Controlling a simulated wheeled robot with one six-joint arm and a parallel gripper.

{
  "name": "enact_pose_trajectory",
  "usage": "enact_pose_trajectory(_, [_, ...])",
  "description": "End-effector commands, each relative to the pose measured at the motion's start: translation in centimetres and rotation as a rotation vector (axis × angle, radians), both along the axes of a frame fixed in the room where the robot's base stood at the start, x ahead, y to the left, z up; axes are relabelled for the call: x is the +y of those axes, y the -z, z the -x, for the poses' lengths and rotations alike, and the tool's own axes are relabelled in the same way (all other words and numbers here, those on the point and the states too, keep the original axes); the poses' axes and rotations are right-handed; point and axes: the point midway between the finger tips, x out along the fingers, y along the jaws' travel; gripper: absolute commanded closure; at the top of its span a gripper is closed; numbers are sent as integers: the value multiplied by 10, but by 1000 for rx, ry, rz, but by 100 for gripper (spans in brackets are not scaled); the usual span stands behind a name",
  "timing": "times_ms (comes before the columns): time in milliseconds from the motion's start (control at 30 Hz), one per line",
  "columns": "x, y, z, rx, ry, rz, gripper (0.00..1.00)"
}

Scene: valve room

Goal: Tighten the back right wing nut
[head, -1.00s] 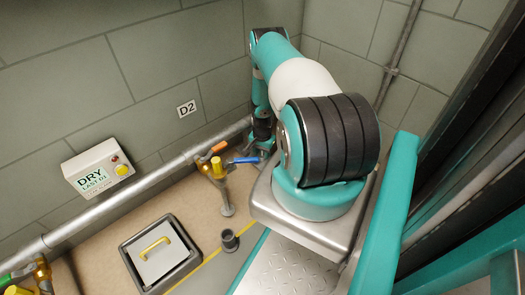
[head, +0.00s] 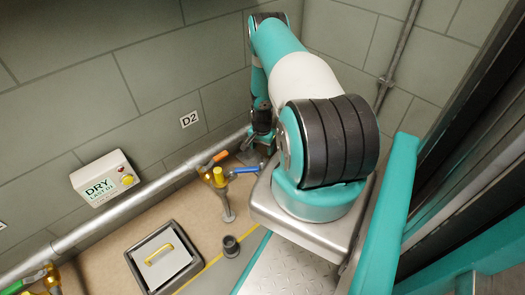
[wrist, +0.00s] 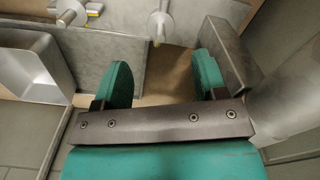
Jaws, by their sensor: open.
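My gripper (wrist: 163,66) shows in the wrist view with its two teal finger pads wide apart and nothing between them. In the head view my gripper (head: 262,128) is small and dark, low by the back wall near the pipe; its fingers cannot be made out there. At the top of the wrist view are two pale metal round-ended fittings, a left one (wrist: 68,14) with a small yellow-tipped part beside it and a right one (wrist: 160,22), beyond the fingertips. I cannot tell whether either is the back right wing nut. No wing nut is clearly recognisable in the head view.
A pipe (head: 150,190) runs along the wall. Near my gripper stand a blue handle (head: 244,171), an orange handle (head: 220,156) and a yellow-topped valve (head: 219,177). A metal box (wrist: 30,60) fills the wrist view's left.

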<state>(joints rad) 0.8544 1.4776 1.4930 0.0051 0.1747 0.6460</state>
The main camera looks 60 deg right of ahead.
Motion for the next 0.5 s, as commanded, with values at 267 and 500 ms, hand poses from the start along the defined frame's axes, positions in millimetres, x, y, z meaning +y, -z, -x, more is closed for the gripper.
enact_pose_trajectory(267, [0,-72,1,0,1,1,34])
enact_pose_trajectory(500, [0,-97,1,0,1,0,34])
